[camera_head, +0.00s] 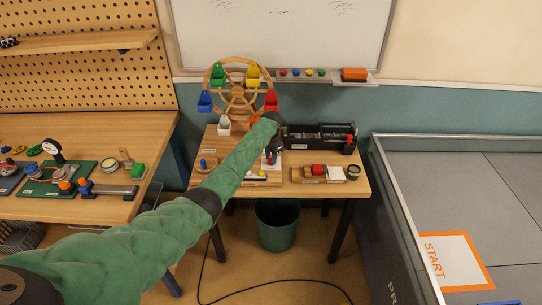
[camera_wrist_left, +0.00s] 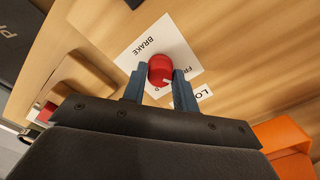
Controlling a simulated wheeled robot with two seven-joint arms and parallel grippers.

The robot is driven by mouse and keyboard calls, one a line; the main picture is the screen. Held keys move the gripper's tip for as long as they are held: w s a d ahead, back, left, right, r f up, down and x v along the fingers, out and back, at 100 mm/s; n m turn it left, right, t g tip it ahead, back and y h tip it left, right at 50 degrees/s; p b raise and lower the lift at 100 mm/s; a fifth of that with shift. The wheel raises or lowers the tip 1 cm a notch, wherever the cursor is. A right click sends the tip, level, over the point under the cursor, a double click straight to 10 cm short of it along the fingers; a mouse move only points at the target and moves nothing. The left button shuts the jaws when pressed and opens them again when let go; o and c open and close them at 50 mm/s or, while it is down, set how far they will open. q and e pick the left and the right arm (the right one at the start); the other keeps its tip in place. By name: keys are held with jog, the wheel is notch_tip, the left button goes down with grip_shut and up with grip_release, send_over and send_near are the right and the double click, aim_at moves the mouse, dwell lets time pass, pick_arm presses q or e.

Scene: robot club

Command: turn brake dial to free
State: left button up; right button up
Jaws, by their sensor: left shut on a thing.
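The red brake dial (camera_wrist_left: 160,70) sits on a white plate (camera_wrist_left: 146,38) marked "BRAKE" in the left wrist view. Part of a word starting "FR" shows beside the dial, and other lettering is partly covered. My left gripper (camera_wrist_left: 159,78) has its two blue fingers on either side of the dial and is shut on it. In the head view my left arm reaches to the small table, and its gripper (camera_head: 271,155) is over the wooden base of the model Ferris wheel (camera_head: 238,98). The dial is mostly hidden there. My right gripper is not in view.
The Ferris wheel with coloured cabins stands close behind my left gripper. A green bin (camera_head: 277,226) is under the table. A workbench (camera_head: 90,127) with parts is at left.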

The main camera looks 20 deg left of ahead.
pick_arm(q)
jog(key=shift+n, duration=0.6)
jog(key=o, duration=0.9)
jog(key=shift+c, duration=0.2)
jog(key=shift+o, duration=0.6)
jog(key=shift+r, duration=0.25)
notch_tip(320, 180, up, 3)
jog(key=shift+w+r+b, duration=0.1)
jog(key=shift+r+b, duration=0.1)
jog(key=shift+b, duration=0.55)
notch_tip(320, 180, up, 2)
jog(key=shift+r+b, duration=0.15)
jog(key=shift+b, duration=0.25)
jog(key=shift+r, duration=0.8)
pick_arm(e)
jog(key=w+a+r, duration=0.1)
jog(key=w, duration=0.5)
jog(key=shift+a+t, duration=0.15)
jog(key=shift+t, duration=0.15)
